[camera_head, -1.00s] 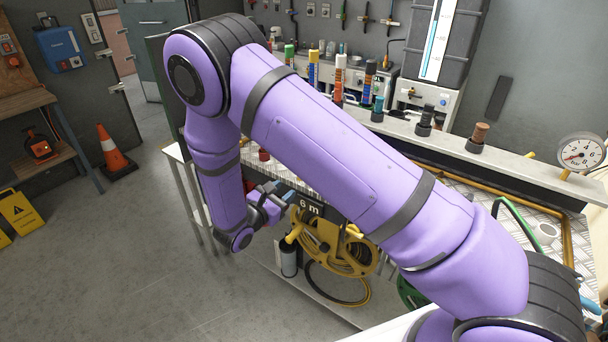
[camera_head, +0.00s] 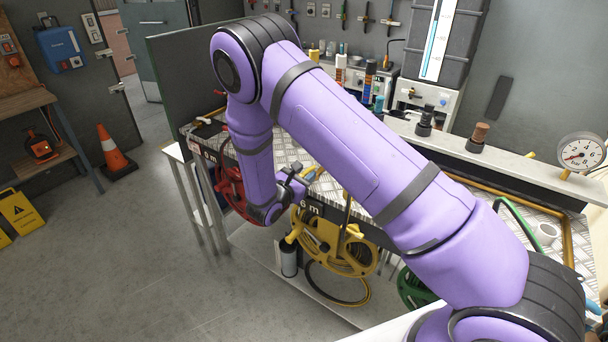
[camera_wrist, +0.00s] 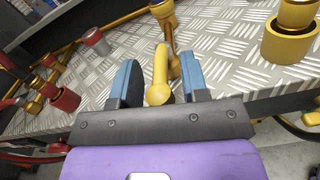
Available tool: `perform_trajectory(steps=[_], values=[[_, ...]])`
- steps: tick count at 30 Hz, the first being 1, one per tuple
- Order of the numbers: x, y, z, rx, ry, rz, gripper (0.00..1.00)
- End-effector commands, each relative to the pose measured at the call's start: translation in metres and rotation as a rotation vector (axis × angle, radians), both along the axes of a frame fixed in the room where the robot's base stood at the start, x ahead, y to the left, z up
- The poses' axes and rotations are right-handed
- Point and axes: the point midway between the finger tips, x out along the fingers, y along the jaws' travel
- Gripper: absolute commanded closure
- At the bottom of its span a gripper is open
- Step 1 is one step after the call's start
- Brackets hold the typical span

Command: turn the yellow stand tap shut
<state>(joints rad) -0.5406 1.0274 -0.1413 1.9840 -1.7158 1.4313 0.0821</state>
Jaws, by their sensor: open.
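The yellow stand tap (camera_wrist: 163,12) stands on the metal tread-plate bench top in the wrist view. A yellow bar with a rounded near end (camera_wrist: 157,92), apparently its handle, lies between the two blue fingers of my gripper (camera_wrist: 158,68). The fingers are apart, one on each side of the bar, with a visible gap on both sides. In the head view my gripper (camera_head: 297,180) is at the bench's front edge, above the yellow hose reel (camera_head: 358,252). The tap is mostly hidden there behind my arm.
A larger yellow fitting (camera_wrist: 284,42) stands to the right in the wrist view. Red fittings (camera_wrist: 62,98) are to the left. The red hose reel (camera_head: 231,188) and green hose reel (camera_head: 412,287) flank the yellow one below the bench. Floor in front is clear.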

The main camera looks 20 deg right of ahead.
Motion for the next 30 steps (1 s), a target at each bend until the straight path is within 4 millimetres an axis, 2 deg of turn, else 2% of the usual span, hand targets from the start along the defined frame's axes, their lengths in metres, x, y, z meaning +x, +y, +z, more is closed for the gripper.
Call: perform_trajectory(steps=[6,8,12,22,30], values=[[0.0002,-0.0002,0.0000,0.000,0.000,0.000,0.59],[0.0001,-0.0002,0.0000,0.000,0.000,0.000,0.70],[0.0001,-0.0001,0.0000,0.000,0.000,0.000,1.00],[0.0013,0.0012,-0.0003,0.001,-0.001,-0.025,1.00],[0.0091,0.0077,-0.0003,0.002,-0.003,-0.164,1.00]])
